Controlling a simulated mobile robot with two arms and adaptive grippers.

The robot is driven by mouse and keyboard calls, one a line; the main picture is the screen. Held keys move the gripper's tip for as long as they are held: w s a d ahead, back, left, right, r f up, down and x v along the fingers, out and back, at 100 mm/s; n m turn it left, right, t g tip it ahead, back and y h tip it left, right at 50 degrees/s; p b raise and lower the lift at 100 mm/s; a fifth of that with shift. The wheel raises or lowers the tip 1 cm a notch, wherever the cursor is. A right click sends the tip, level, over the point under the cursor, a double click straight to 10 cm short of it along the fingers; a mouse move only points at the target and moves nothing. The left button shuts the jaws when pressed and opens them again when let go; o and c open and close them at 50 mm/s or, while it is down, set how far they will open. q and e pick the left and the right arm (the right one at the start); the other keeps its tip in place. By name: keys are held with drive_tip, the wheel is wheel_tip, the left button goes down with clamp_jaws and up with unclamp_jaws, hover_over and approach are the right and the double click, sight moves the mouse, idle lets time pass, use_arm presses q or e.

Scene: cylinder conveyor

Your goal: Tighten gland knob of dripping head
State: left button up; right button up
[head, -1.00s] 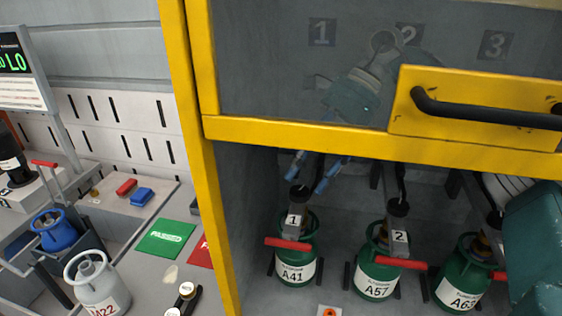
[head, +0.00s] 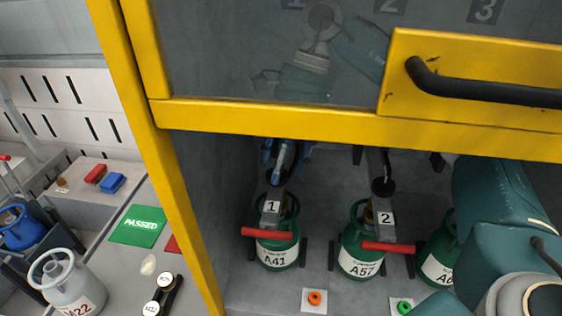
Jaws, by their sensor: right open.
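Inside the yellow-framed cabinet, filling head 1 (head: 271,207) sits on green cylinder A41 (head: 278,252). Filling head 2 (head: 385,216) sits on green cylinder A57 (head: 358,262), with a dark round knob (head: 383,187) on top. My right gripper (head: 283,168) is open, its blue fingers pointing down at the top of head 1. The fingers partly hide the dark knob there, and I cannot tell whether they touch it. No drip is clearly visible on either head. My left gripper is not in view.
A yellow-framed window (head: 330,123) with a black handle (head: 480,88) hangs above the heads. A third green cylinder (head: 437,252) is partly behind my arm. A grey cylinder (head: 68,284) and green PASSED mat (head: 138,226) are left.

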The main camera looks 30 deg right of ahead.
drive_tip(key=shift+s+a+f, duration=0.1)
drive_tip(key=shift+a+f, duration=0.05)
drive_tip(key=shift+f, duration=0.1)
drive_tip(key=c, duration=1.1)
